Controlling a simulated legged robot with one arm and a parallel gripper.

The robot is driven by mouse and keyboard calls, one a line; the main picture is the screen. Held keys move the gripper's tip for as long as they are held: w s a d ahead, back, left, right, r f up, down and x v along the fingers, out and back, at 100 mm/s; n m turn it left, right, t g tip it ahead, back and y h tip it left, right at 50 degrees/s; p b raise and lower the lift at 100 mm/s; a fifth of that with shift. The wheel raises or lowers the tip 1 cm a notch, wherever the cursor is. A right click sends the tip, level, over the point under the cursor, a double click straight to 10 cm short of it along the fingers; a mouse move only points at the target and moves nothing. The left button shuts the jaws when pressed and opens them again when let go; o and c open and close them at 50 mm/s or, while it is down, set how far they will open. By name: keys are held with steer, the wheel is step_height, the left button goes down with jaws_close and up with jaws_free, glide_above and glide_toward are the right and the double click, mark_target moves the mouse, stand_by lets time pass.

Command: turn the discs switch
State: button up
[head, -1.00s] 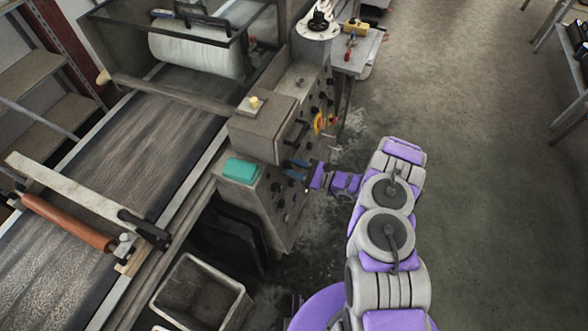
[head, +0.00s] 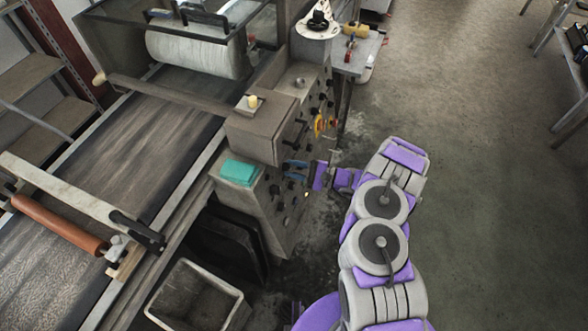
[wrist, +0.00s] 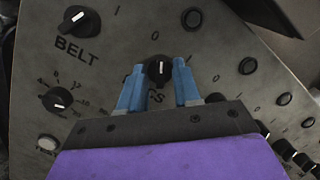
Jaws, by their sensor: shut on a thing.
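The discs switch (wrist: 159,70) is a black round knob with a white pointer line, on the grey control panel. The label below it is mostly hidden by my gripper, with only the end letters showing. My gripper (wrist: 158,80) has blue fingers, one on each side of this knob, and is shut on it. In the head view my gripper (head: 296,168) reaches the panel's right-hand face from the right; the knob itself is too small and covered to make out there.
The belt knob (wrist: 78,19) is up and left of the discs switch. Another dial (wrist: 58,100) is at lower left, and round buttons (wrist: 248,65) are to the right. A teal block (head: 240,172) lies on the console. Open floor (head: 480,200) is at right.

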steer(key=o, duration=1.1)
steer(key=shift+c, duration=0.2)
steer(key=shift+d, duration=0.1)
steer(key=p+v, duration=0.3)
steer(key=v, duration=1.4)
steer(key=shift+s+d+f, duration=0.1)
